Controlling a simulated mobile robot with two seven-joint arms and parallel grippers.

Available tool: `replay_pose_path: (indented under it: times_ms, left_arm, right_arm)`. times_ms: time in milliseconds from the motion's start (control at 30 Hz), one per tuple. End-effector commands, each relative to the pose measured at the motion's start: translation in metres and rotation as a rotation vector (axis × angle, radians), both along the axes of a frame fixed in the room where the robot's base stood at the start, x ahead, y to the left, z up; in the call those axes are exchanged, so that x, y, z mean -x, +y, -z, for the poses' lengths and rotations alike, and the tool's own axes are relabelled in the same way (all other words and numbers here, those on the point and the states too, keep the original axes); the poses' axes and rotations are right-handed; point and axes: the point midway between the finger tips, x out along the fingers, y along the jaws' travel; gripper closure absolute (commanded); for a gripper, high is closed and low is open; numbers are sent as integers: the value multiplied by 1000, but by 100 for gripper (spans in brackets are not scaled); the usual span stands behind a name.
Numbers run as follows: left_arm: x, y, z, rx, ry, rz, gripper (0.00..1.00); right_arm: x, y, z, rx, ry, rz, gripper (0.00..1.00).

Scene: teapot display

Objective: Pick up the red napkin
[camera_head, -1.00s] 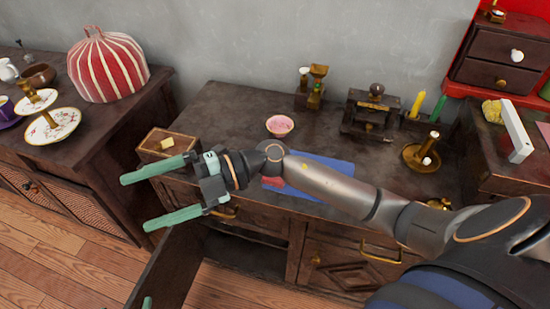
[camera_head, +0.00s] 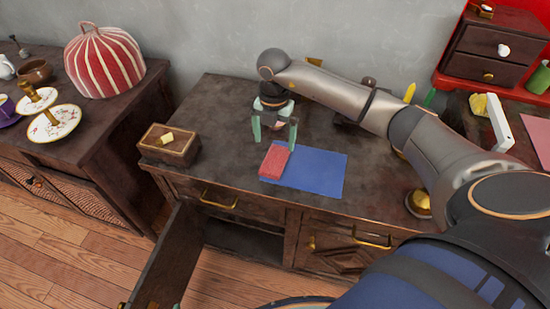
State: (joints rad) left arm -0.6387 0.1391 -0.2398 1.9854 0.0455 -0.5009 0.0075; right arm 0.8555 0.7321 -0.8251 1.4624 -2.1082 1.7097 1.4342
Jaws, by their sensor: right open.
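The red napkin (camera_head: 274,161) is a small folded rectangle. It lies on the left part of a blue cloth (camera_head: 318,172) on the dark cabinet top. My right gripper (camera_head: 275,138) is open and points down, its two green fingers apart, just behind and above the napkin's far end. It holds nothing, and I cannot tell whether a fingertip touches the napkin. Of my left gripper, only what seems to be a green tip shows at the bottom edge, so its state is unclear.
A wooden box (camera_head: 168,148) with a yellow piece on top stands at the cabinet's left end. My right arm covers much of the back right. A cabinet door (camera_head: 165,260) stands open below. The top between box and napkin is clear.

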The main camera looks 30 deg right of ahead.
Motion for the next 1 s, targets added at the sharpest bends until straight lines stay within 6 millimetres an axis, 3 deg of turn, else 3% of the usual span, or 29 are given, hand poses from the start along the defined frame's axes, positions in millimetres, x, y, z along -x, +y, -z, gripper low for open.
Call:
replay_pose_path:
  times_ms: [267,500,800,1000]
  left_arm:
    - [0,-1,1,1,0,2,0]
    - [0,-1,4,1,3,2,0]
    - [0,-2,3,2,3,5,0]
    - [-1,-2,1,3,0,4,0]
  right_arm:
    - [3,1,25,-1,2,-1,0]
    - [6,2,59,-4,0,-2,0]
    - [6,1,65,-3,0,-2,0]
    - [6,1,65,-3,0,-2,20]
